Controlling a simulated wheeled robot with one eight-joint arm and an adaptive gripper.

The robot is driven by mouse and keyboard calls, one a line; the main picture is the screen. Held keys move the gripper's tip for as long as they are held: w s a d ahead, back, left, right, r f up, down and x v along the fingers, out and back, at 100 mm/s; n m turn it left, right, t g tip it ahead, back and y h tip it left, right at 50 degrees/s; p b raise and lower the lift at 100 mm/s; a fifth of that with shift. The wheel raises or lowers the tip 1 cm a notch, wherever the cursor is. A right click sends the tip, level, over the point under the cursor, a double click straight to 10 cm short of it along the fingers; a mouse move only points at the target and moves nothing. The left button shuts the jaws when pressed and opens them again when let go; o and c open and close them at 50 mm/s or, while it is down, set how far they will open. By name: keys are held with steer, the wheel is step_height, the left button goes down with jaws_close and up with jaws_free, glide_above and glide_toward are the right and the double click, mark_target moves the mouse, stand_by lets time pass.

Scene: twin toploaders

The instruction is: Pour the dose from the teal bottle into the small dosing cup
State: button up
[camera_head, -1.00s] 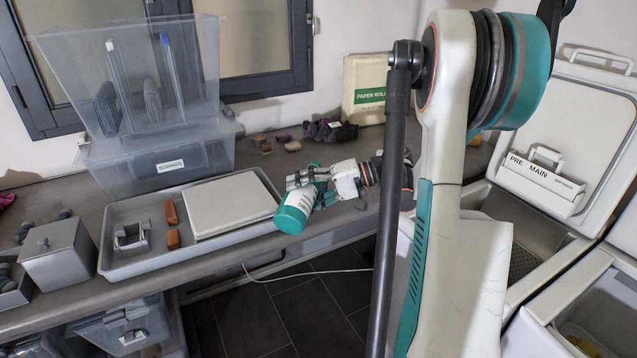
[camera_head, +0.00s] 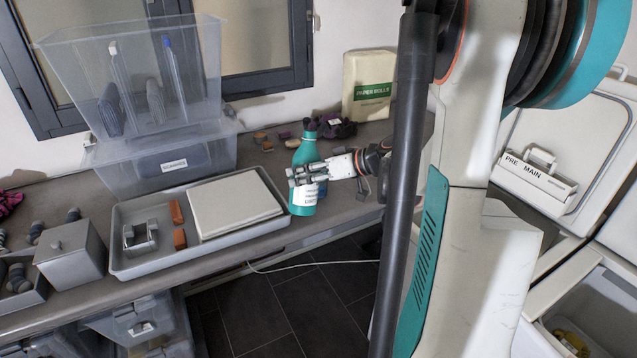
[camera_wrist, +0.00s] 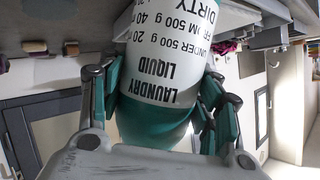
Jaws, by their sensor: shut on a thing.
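The teal bottle (camera_head: 305,153) stands close to upright in the head view, with its dark neck at the top and a white label lower down. My gripper (camera_head: 296,178) is shut around the bottle's lower body, coming from the right. The wrist view shows the white "LAUNDRY LIQUID" label (camera_wrist: 168,62) upside down between my fingers. The bottle is near the counter's front edge; I cannot tell whether its base touches anything. I cannot make out the small dosing cup in either view.
A grey tray (camera_head: 125,268) left of the bottle holds a white slab (camera_head: 235,203), a metal holder (camera_head: 140,238) and brown blocks. Clear bins (camera_head: 180,160) stand behind it. A paper rolls pack (camera_head: 367,85) is at the back. An open toploader (camera_head: 580,290) is at right.

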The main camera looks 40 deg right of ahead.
mark_target(314, 161)
steer(key=shift+a+f+n+t+h+b, duration=0.1)
steer(key=shift+f+n+t+h+b, duration=0.55)
steer(key=shift+f+n+b, duration=0.3)
steer(key=shift+r+n, duration=0.1)
steer(key=shift+n, duration=0.25)
steer(key=shift+r+p, duration=2.05)
steer(key=shift+r, duration=0.65)
